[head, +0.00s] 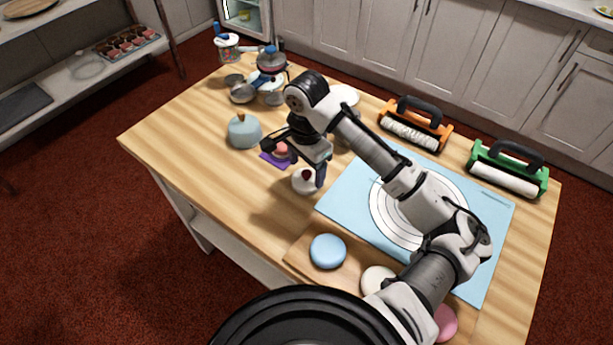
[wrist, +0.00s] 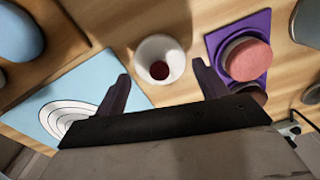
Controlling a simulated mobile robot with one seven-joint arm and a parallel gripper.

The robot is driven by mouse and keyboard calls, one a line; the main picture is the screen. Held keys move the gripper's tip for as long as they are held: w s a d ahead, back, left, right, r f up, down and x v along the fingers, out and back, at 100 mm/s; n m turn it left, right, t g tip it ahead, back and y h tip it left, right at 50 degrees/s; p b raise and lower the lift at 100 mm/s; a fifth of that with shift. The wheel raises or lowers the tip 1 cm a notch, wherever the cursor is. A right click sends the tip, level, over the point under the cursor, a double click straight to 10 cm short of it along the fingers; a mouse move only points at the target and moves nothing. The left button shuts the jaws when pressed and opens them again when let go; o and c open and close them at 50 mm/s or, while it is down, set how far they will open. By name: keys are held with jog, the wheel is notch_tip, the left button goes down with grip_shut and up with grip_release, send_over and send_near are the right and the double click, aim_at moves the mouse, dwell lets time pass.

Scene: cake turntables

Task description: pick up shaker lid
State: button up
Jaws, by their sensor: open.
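A small round white piece with a dark red centre (head: 305,181) stands on the wooden table beside the blue mat. I cannot tell for sure whether it is the shaker lid. My gripper (head: 294,160) is open above this part of the table. In the wrist view the white piece (wrist: 160,61) shows between the two fingertips (wrist: 161,74), and the fingers hold nothing. A jar with coloured contents and a white top (head: 228,48), perhaps a shaker, stands at the far left corner of the table.
A pink-topped piece (wrist: 248,60) sits on a purple square (wrist: 212,40) close beside my gripper. A pale blue dome (head: 243,131) stands to the left. Orange (head: 441,132) and green (head: 538,184) roller holders stand at right. The blue mat (head: 335,205) lies beneath my arm.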

aim_at(307, 173)
jog(key=shift+f, duration=1.6)
jog(key=c, duration=0.6)
jog(key=shift+r, duration=0.15)
